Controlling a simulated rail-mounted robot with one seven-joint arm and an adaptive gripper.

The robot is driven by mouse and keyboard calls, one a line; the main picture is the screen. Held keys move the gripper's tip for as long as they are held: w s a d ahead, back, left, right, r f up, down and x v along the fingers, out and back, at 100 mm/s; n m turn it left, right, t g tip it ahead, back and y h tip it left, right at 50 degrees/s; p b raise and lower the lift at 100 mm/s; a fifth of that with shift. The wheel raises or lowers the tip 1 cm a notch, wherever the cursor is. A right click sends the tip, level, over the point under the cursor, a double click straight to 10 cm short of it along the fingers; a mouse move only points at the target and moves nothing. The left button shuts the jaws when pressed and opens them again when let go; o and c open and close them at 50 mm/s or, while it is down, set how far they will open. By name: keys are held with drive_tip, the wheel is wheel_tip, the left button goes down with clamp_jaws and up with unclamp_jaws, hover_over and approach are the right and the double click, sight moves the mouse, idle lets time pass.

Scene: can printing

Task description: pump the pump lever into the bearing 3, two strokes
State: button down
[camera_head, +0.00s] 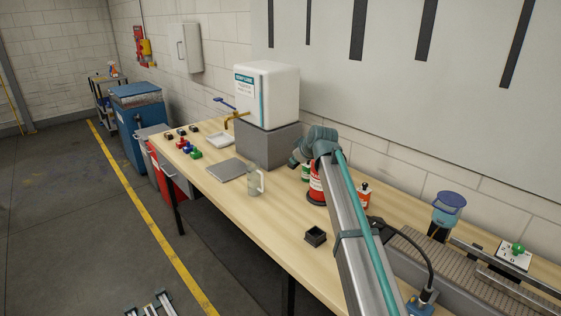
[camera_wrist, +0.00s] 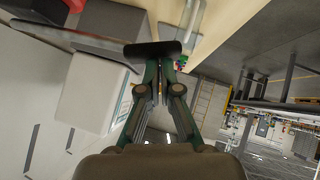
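A red canister with a dark base (camera_head: 316,185) stands on the bench, partly hidden behind my arm. I cannot make out its lever in the head view. My gripper (camera_head: 296,159) is above and left of the canister, small and partly hidden by my wrist. In the wrist view, my gripper's fingers (camera_wrist: 155,62) reach a dark rounded bar (camera_wrist: 136,50) lying across their tips. I cannot tell whether this bar is the pump lever's handle or whether the fingers grip it. Bearing 3 cannot be singled out; a small plate with numbers and a green knob (camera_head: 515,254) is at the right.
The bench front (camera_head: 280,226) has free room.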

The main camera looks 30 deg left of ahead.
drive_tip(key=shift+d+f, duration=0.15)
drive_tip(key=shift+f, duration=0.35)
drive_tip(key=shift+s+f, duration=0.1)
drive_tip(key=s+d+r+b, duration=0.1)
drive_tip(key=s+d+r, duration=0.1)
drive_tip(key=r, duration=0.3)
drive_tip(key=s+d+r, duration=0.3)
drive_tip(key=r, duration=0.3)
drive_tip(key=shift+s+d+b, duration=0.25)
drive_tip(key=shift+s+b, duration=0.15)
drive_tip(key=shift+r, duration=0.1)
